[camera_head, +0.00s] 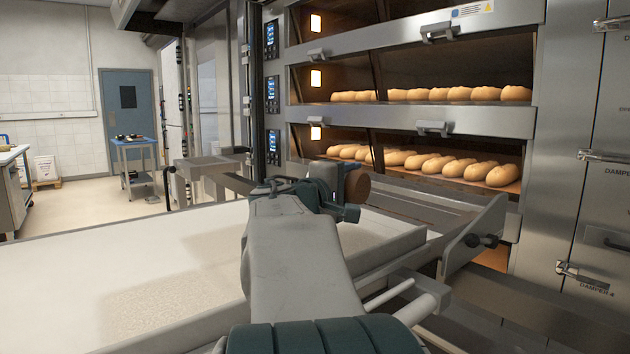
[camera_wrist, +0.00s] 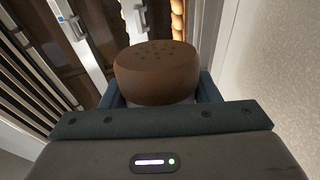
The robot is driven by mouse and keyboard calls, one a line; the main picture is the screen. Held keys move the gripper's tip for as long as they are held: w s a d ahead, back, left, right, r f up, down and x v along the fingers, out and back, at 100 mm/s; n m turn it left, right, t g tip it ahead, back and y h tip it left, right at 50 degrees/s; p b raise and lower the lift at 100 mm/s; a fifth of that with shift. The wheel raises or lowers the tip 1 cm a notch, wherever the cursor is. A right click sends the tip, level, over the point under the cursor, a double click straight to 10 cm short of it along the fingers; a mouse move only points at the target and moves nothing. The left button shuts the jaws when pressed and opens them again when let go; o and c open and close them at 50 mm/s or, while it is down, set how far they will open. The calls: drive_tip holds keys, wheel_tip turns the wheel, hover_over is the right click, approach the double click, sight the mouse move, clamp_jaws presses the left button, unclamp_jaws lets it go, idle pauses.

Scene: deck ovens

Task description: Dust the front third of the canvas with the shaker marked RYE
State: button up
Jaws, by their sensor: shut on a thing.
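My gripper (camera_head: 338,195) is shut on a shaker with a brown, perforated cap (camera_head: 357,186). In the wrist view the cap (camera_wrist: 155,72) sits between my two blue fingers (camera_wrist: 158,98), its holes showing. Only a little of the pale body shows below the cap, and any marking is hidden, so I cannot read RYE. The shaker is held tilted above the far right part of the pale canvas (camera_head: 90,262). A speckled, dusted patch (camera_head: 170,300) lies on the canvas at the near left. My arm hides the middle of the canvas.
Deck ovens (camera_head: 410,122) with rows of loaves stand behind the canvas. A metal side plate with a knob (camera_head: 475,238) rises at the canvas's right. Damper doors (camera_head: 600,180) stand at far right. A blue trolley (camera_head: 135,160) stands on the floor at back left.

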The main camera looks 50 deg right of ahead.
drive_tip(key=r+n+p, duration=0.1)
drive_tip(key=n+p, duration=0.1)
drive_tip(key=n, duration=0.1)
drive_tip(key=shift+s+r+n+p, duration=0.1)
drive_tip(key=shift+r+n+p, duration=0.2)
drive_tip(key=shift+r+p, duration=0.1)
drive_tip(key=n+p, duration=0.1)
drive_tip(key=n, duration=0.1)
drive_tip(key=r+n+p, duration=0.1)
drive_tip(key=n+p, duration=0.1)
drive_tip(key=shift+s+r, duration=0.15)
drive_tip(key=r+n+p, duration=0.1)
drive_tip(key=n+p, duration=0.1)
drive_tip(key=s+r+n+p, duration=0.1)
drive_tip(key=n+p, duration=0.1)
drive_tip(key=p, duration=0.1)
drive_tip(key=s+r+n+p, duration=0.1)
drive_tip(key=n+p, duration=0.1)
drive_tip(key=p, duration=0.1)
drive_tip(key=shift+r+n, duration=0.1)
drive_tip(key=shift+n, duration=0.2)
drive_tip(key=n+p, duration=0.1)
drive_tip(key=s+r+n+p, duration=0.1)
drive_tip(key=p, duration=0.1)
drive_tip(key=shift+r+n, duration=0.1)
drive_tip(key=shift+n, duration=0.3)
drive_tip(key=shift+s+r+n+p, duration=0.1)
drive_tip(key=shift+n+p, duration=0.4)
drive_tip(key=shift+a, duration=0.1)
